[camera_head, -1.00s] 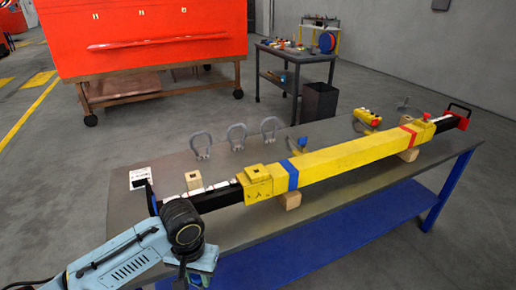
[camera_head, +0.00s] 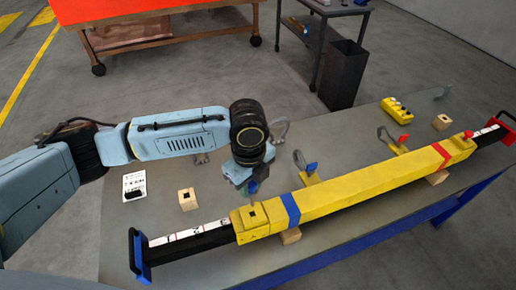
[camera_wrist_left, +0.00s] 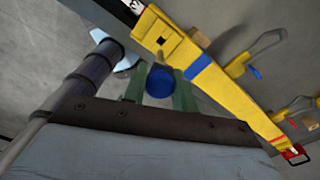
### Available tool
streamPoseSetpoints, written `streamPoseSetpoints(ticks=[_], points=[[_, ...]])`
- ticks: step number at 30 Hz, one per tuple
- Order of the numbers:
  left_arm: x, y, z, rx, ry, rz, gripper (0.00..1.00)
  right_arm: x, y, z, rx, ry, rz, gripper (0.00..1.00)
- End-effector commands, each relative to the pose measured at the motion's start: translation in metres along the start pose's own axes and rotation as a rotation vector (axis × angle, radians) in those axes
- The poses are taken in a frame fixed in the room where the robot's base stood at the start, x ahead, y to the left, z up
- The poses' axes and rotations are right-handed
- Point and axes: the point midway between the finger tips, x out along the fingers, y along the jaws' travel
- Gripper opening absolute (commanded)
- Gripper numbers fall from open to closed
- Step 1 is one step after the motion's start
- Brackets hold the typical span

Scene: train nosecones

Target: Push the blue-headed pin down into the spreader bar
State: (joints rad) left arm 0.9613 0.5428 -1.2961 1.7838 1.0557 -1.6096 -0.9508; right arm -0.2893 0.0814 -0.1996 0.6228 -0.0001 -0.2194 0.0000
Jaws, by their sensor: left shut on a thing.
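The yellow spreader bar (camera_head: 370,188) lies across the table, with a blue band near its left end and a red band near its right end. A dark square hole (camera_head: 252,214) shows in the top of its left end collar; the hole is also in the left wrist view (camera_wrist_left: 161,40). My left gripper (camera_head: 249,188) is over the table, behind the collar. In the wrist view its green fingers are shut on the blue-headed pin (camera_wrist_left: 160,82), the round head showing between them. My right gripper is not in view.
A wooden block with a hole (camera_head: 187,200) and a white label card (camera_head: 134,186) lie left of the gripper. Grey shackles and yellow pieces stand behind the bar. A yellow block with knobs (camera_head: 397,110) sits farther right. A dark bin (camera_head: 343,75) stands behind the table.

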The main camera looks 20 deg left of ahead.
Motion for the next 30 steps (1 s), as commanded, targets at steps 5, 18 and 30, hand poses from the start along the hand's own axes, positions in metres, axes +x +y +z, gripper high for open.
streamPoseSetpoints(ticks=[5,18,30], points=[[-0.005,0.000,-0.001,0.059,-0.003,0.003,0.01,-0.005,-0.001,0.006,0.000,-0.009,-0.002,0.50],[-0.005,-0.001,0.000,0.123,-0.004,0.007,0.01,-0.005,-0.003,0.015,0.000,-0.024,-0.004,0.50],[0.016,-0.001,0.001,0.254,-0.002,0.018,0.01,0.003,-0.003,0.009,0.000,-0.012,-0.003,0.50]])
